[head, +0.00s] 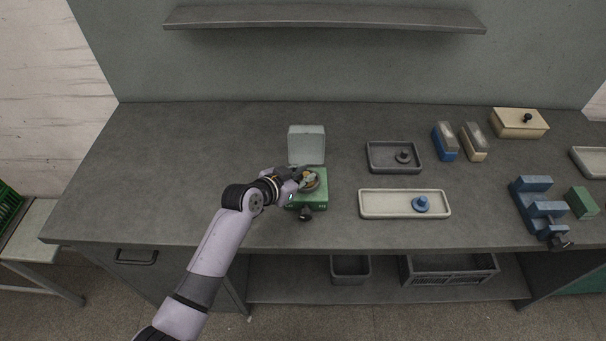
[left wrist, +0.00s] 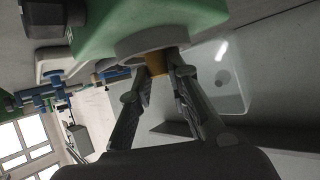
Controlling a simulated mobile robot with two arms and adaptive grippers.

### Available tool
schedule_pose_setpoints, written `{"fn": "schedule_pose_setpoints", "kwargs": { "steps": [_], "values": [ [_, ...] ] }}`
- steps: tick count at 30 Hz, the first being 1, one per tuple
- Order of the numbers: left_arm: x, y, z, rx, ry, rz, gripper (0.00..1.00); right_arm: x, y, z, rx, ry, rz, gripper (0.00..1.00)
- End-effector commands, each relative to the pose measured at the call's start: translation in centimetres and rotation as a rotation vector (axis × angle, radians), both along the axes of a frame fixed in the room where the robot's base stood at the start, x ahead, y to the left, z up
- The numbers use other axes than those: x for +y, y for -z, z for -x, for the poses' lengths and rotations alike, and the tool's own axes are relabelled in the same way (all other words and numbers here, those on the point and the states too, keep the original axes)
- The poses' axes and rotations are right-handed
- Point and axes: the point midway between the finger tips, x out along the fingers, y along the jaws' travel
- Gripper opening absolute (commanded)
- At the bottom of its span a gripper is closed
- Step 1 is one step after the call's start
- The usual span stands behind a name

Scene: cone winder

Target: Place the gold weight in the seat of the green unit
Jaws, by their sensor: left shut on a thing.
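The green unit (head: 318,200) stands on the bench left of centre, with a dark knob (head: 305,214) at its front and a pale raised lid (head: 306,145) behind. My left gripper (head: 303,181) is over its top. In the left wrist view the left gripper (left wrist: 160,80) is shut on the gold weight (left wrist: 157,62), with a finger on each side. The weight is right against a grey round part (left wrist: 150,40) of the green unit (left wrist: 100,28). The fingers partly hide it, and I cannot tell whether it is seated. My right gripper is not in view.
Right of the unit are a dark tray (head: 376,167) with a dark weight, and a cream tray (head: 385,212) with a blue weight (head: 421,204). Further right are a blue unit (head: 535,205), a green block (head: 581,203) and a cream box (head: 518,126). The bench's left part is clear.

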Motion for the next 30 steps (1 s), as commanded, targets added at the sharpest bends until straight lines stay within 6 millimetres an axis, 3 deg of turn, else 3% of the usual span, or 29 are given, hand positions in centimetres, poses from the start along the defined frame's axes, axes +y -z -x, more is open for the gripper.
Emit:
{"fn": "schedule_pose_setpoints", "kwargs": {
  "steps": [5,17,30],
  "values": [
    [0.0,0.1,0.0,0.001,0.000,-0.001,0.25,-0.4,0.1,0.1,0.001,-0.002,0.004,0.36],
    [0.3,-0.2,0.3,0.002,0.000,-0.001,0.25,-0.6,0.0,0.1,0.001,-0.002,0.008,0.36],
    [4.3,-3.6,5.4,-0.001,0.000,-0.003,0.25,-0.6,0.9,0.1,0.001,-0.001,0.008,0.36]
  ]
}}
